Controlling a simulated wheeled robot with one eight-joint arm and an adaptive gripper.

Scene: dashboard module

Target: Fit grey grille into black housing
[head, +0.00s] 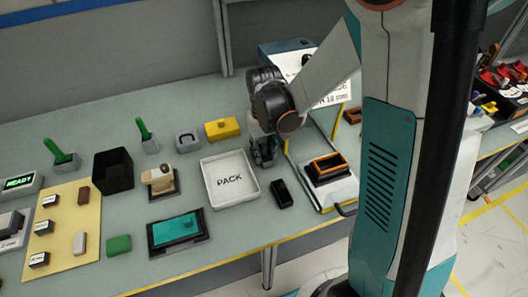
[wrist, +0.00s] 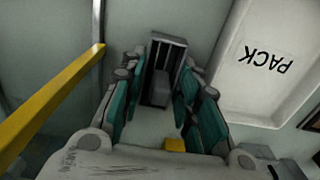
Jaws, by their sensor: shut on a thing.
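My gripper (head: 263,155) points down at the table, between the white PACK tray and the white fixture. In the wrist view, my gripper (wrist: 157,100) has its teal-padded fingers closed on a grey piece (wrist: 160,90), which I take for the grey grille. My fingers hide its sides. Just beyond it is a dark slotted frame (wrist: 168,42); I cannot tell whether the two touch. The frame appears to be the small black piece (head: 282,193) on the table in front of my gripper, probably the black housing. In the head view, the held piece is too small to make out.
The PACK tray (head: 230,180) is left of my gripper. A white fixture (head: 340,192) with an orange-rimmed black part (head: 325,168) stands to the right. A yellow bar (wrist: 60,95) runs close by in the wrist view. A yellow box (head: 222,130) lies behind.

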